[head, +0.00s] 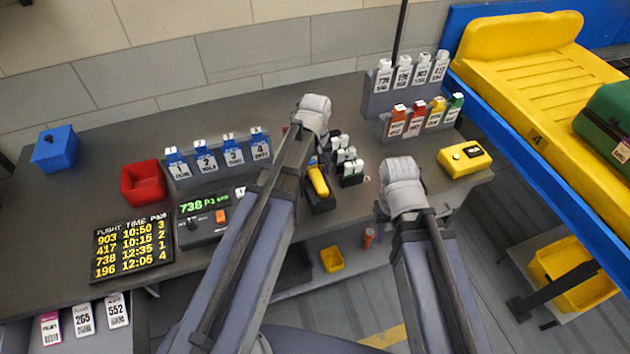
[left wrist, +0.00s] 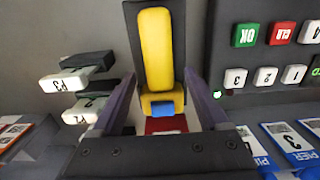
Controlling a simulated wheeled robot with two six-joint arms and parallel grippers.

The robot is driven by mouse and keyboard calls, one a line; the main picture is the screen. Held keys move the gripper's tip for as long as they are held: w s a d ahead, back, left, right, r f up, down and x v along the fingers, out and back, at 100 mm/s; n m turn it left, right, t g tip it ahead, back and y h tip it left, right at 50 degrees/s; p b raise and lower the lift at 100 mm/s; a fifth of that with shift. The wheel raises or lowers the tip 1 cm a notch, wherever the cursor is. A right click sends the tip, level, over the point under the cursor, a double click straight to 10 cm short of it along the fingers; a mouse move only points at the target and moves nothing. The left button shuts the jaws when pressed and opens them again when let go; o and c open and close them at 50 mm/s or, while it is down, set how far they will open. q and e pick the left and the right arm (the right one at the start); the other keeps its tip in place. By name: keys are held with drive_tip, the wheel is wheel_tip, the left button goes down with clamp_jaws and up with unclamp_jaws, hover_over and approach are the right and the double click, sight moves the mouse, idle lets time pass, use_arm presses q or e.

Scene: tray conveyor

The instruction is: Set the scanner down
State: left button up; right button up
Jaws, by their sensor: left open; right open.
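The yellow scanner (head: 318,181) sits in a black cradle (head: 322,204) on the desk, just right of my left forearm in the head view. In the left wrist view the scanner (left wrist: 156,48) lies along the black cradle (left wrist: 130,14), with a blue part and a red part at its near end. My left gripper (left wrist: 160,103) is open, its fingers on either side of the scanner's near end with gaps visible. In the head view its fingertips are hidden behind my arm. My right gripper (head: 384,213) is open and apart from the scanner, mostly hidden under its wrist.
White keys (head: 347,160) stand beside the cradle. Blue pier tags (head: 205,160), a red bin (head: 144,182) and a flight board (head: 133,246) are at left. A yellow box (head: 464,158) and tag racks (head: 405,88) are at right, before the blue-edged conveyor (head: 540,150).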

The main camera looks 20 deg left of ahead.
use_arm(q)
clamp_jaws()
idle(0.6)
